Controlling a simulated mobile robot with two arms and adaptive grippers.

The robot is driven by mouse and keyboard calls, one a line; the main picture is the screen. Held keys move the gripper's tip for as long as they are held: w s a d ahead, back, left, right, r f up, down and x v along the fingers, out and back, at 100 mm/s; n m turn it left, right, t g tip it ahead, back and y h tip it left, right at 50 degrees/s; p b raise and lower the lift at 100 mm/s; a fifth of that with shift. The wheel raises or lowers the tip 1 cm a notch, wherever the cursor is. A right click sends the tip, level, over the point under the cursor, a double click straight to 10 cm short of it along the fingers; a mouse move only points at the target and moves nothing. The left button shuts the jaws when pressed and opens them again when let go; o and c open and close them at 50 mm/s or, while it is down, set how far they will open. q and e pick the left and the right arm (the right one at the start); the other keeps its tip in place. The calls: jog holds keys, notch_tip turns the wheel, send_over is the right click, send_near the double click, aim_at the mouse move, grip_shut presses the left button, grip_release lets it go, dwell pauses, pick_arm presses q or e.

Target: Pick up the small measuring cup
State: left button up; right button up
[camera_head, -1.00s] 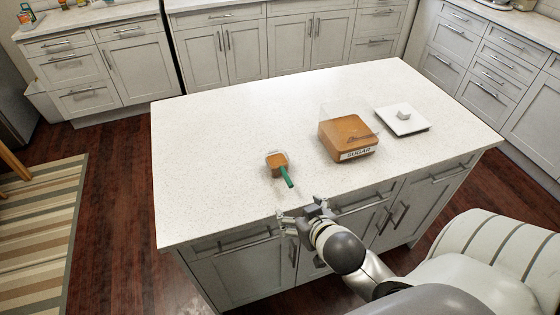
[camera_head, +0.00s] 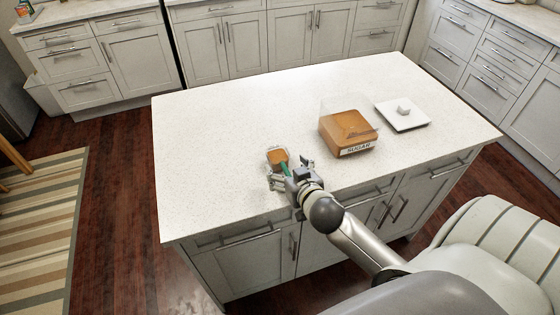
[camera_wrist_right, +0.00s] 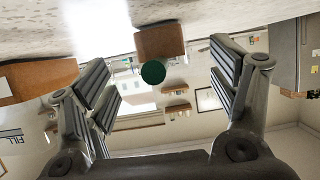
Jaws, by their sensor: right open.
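The small measuring cup (camera_head: 276,156) is filled with something brown and has a green handle pointing toward the island's front edge. It rests on the white countertop. My right gripper (camera_head: 288,171) is open and low over the counter at the handle, its two fingers on either side of it. In the right wrist view, which looks upside down, the round green handle end shows between the open fingers (camera_wrist_right: 160,75), with the brown cup (camera_wrist_right: 158,42) beyond. Whether a finger touches the handle cannot be told. My left gripper is not in view.
A clear container (camera_head: 345,138) of brown sugar, labelled SUGAR, stands to the right of the cup. Its white lid (camera_head: 408,120) with a knob lies farther right. The white island countertop (camera_head: 205,150) is clear to the left.

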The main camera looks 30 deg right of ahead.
aim_at(283, 164)
jog(key=shift+p+x, duration=0.4)
jog(key=shift+x, duration=1.6)
jog(key=shift+r, duration=0.2)
jog(key=c, duration=1.2)
jog(key=shift+r, duration=0.1)
